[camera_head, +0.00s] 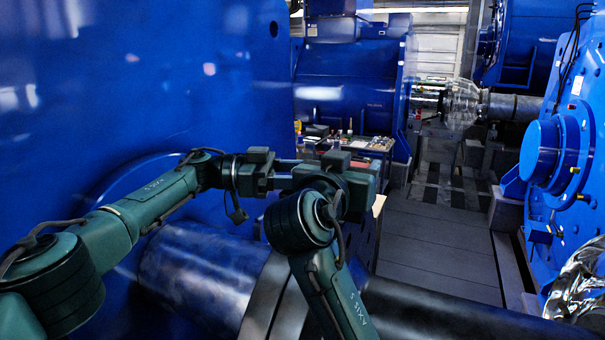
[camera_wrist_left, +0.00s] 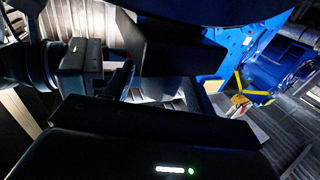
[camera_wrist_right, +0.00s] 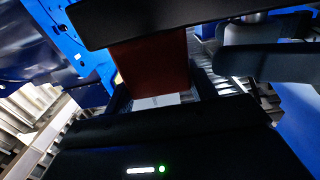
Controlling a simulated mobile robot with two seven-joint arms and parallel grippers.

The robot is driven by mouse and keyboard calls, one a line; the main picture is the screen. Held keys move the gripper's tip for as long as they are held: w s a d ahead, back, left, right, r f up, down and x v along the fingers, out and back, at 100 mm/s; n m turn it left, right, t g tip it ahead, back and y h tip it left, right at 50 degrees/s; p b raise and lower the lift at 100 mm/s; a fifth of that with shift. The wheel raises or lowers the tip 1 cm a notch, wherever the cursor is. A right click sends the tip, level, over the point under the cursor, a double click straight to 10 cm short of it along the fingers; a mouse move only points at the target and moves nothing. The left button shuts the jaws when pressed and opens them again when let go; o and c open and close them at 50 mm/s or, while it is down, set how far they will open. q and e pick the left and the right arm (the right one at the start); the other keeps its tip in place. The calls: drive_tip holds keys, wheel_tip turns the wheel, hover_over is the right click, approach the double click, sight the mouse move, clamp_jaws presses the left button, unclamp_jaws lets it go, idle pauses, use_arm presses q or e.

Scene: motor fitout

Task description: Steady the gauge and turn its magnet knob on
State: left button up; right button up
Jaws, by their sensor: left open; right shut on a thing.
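In the head view my left gripper (camera_head: 300,172) reaches in from the left and meets my right gripper (camera_head: 330,176) above the large shaft. The right wrist view shows a reddish-brown block (camera_wrist_right: 150,65), which looks like part of the gauge, between the fingers of my right gripper (camera_wrist_right: 162,88), shut on it. In the left wrist view the fingers of my left gripper (camera_wrist_left: 158,88) are apart, close beside the dark right hand. I cannot make out the magnet knob in any view.
A thick horizontal shaft (camera_head: 200,270) lies below the arms. A tall blue housing (camera_head: 150,80) closes off the left. A bench (camera_head: 376,146) with small items stands behind. Blue machinery (camera_head: 545,150) and crumpled foil (camera_head: 578,285) are at the right. The grey walkway (camera_head: 435,240) is clear.

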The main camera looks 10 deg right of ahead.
use_arm(q)
drive_tip(key=v, duration=0.7)
drive_tip(key=shift+a, duration=0.25)
drive_tip(key=shift+w, duration=0.1)
drive_tip(key=shift+s+a+n+t, duration=1.9)
drive_tip(key=shift+n+t, duration=0.4)
drive_tip(key=shift+t, duration=1.3)
drive_tip(key=d, duration=0.3)
drive_tip(key=w+d, duration=0.1)
drive_tip(key=d, duration=0.3)
drive_tip(key=w+d, duration=0.1)
drive_tip(key=d, duration=0.3)
drive_tip(key=shift+w+d, duration=0.1)
drive_tip(key=shift+c, duration=0.2)
